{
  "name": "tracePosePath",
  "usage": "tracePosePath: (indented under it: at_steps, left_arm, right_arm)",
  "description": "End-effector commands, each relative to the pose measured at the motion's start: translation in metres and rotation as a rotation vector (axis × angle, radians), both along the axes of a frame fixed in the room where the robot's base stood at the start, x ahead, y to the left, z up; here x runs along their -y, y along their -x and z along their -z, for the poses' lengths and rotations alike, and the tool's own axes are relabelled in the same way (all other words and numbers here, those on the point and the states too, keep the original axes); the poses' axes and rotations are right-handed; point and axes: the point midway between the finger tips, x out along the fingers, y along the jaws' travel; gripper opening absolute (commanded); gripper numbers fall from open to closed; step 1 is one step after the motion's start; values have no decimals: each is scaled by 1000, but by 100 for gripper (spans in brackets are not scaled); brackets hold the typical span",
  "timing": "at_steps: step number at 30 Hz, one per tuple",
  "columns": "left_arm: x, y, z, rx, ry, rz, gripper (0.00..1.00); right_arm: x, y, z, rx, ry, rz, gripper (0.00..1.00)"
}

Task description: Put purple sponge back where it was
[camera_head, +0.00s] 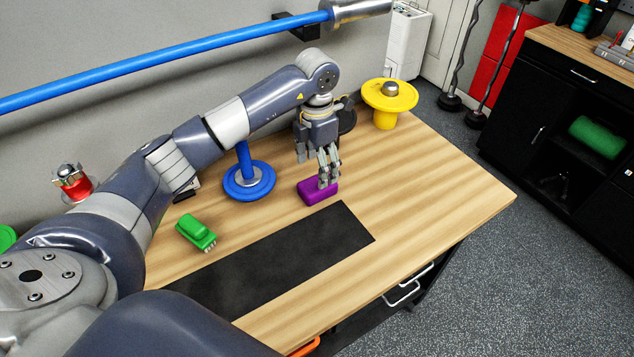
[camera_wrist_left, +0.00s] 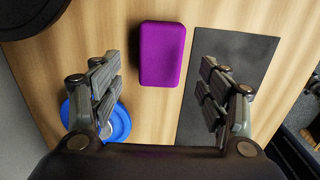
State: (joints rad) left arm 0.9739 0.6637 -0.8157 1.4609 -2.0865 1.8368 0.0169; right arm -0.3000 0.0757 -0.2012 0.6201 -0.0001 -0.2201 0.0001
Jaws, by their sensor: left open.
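The purple sponge (camera_head: 318,193) lies flat on the wooden table, just behind the far edge of the black mat (camera_head: 290,262). My left gripper (camera_head: 328,182) is above the sponge in the head view and hides a little of it. In the left wrist view, the sponge (camera_wrist_left: 162,53) lies ahead of the open fingers of my left gripper (camera_wrist_left: 158,88). The fingers stand wide apart with nothing between the tips. The black mat (camera_wrist_left: 228,95) is to the right of the sponge there. My right gripper is not in view.
A blue stand (camera_head: 248,182), a green brush (camera_head: 196,232) and a yellow stand (camera_head: 388,100) are on the table. The blue base (camera_wrist_left: 114,124) shows by the left finger in the wrist view. The table's right end (camera_head: 450,195) is clear. A dark cabinet (camera_head: 540,110) stands at the right.

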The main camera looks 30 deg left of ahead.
Motion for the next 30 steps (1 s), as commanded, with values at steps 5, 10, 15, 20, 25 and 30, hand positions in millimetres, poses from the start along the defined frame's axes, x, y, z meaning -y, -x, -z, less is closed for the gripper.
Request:
tracePosePath:
  at_steps: [5, 10, 15, 20, 25, 30]
  left_arm:
    - [0, -1, -32, 3, -1, 0, 69]
    - [0, 0, -49, 0, 0, 1, 69]
    - [0, 0, -53, -1, 0, 1, 69]
    - [0, 0, -53, -1, 0, 1, 69]
    - [0, 0, -52, -1, 0, 1, 69]
    - [0, 0, -52, -1, 0, 1, 69]
  right_arm:
    - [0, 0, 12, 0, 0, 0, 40]
    - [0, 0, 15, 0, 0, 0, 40]
    - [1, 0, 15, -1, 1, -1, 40]
    - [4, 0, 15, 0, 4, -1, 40]
    - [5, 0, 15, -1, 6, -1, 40]
    - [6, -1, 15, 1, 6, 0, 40]
